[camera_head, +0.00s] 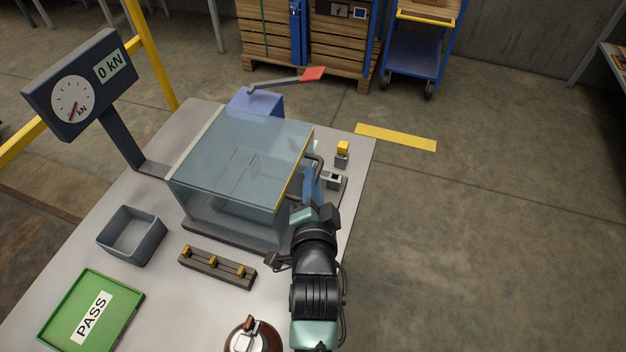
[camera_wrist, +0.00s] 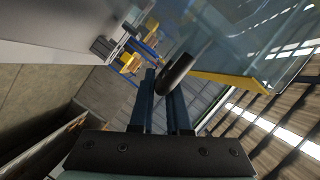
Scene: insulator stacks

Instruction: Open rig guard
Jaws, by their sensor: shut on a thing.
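The rig guard (camera_head: 245,160) is a clear box with a yellow edge on the table, standing down over a dark base (camera_head: 222,236). A grey bar handle (camera_head: 319,160) sits on its right side. My gripper (camera_head: 312,184) reaches up to that side, and its blue fingers are shut on the handle. In the wrist view my gripper (camera_wrist: 166,78) has the dark handle bar (camera_wrist: 179,72) at its fingertips. The guard's clear panel and yellow edge (camera_wrist: 232,79) show beside it. My wrist hides the guard's near right corner in the head view.
A gauge reading 0 kN (camera_head: 82,85) stands at left. A grey bin (camera_head: 131,236), a slotted rack (camera_head: 217,267), a green PASS tray (camera_head: 91,312) and a brown round object (camera_head: 252,338) lie nearer. A red-ended lever (camera_head: 285,82) is behind the guard. Floor on the right is clear.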

